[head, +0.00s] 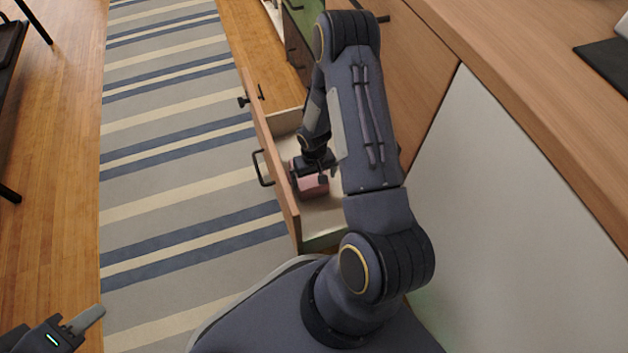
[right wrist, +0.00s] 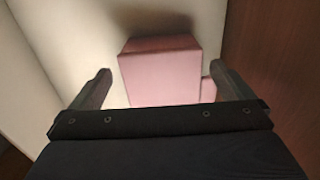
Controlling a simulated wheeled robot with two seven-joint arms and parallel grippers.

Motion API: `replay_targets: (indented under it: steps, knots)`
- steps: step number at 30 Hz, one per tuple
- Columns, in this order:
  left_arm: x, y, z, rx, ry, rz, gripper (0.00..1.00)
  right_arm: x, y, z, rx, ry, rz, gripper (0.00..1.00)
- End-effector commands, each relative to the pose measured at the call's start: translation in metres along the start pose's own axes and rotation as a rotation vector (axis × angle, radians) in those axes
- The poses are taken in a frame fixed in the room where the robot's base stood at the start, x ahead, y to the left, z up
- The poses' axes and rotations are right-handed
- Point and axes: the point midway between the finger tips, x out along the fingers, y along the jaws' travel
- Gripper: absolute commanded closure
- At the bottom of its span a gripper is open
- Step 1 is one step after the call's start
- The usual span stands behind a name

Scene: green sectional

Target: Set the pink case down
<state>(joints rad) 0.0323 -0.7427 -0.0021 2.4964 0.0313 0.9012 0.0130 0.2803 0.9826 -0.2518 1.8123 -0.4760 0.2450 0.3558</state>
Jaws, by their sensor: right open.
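The pink case (head: 315,186) is a small box inside the open drawer (head: 322,224), partly hidden by my right gripper in the head view. In the right wrist view the pink case (right wrist: 160,76) lies between the two fingers. My right gripper (head: 309,178) is open, with its fingers apart on either side of the case and gaps showing. A smaller pink piece (right wrist: 208,90) shows beside the case near the right finger; I cannot tell if it belongs to it.
The drawer's wooden front (head: 277,160) with a dark handle stands out over the striped rug (head: 180,190). Another drawer (head: 272,14) is open farther along. The wooden countertop (head: 520,80) runs along the right. The rug is clear.

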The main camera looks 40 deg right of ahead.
Motion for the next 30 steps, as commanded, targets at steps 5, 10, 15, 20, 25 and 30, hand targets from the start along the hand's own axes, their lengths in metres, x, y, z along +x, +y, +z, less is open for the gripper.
replay_targets:
  steps: [5, 10, 15, 20, 25, 30]
  knots:
    - [-0.016, 0.007, -0.008, 0.0, 0.0, 0.0, 0.64, -0.04, 0.0, -0.001, -0.001, 0.002, -0.001, 0.0]
    - [-0.02, 0.009, -0.01, 0.0, 0.0, 0.0, 0.64, -0.056, 0.0, 0.0, 0.0, 0.0, 0.0, 0.0]
    - [-0.021, 0.009, -0.011, 0.0, 0.0, 0.0, 0.64, -0.059, 0.0, 0.0, -0.001, -0.001, 0.0, 0.0]
    - [-0.021, 0.009, -0.01, 0.0, 0.0, 0.0, 0.64, -0.058, 0.0, 0.0, -0.001, -0.001, 0.0, 0.0]
    - [-0.021, 0.009, -0.01, 0.0, 0.0, 0.0, 0.64, -0.058, 0.0, 0.0, -0.001, -0.001, 0.0, 0.0]
    - [-0.022, 0.01, -0.011, 0.0, 0.0, 0.0, 0.64, -0.061, 0.0, 0.0, -0.001, -0.001, 0.0, 0.0]
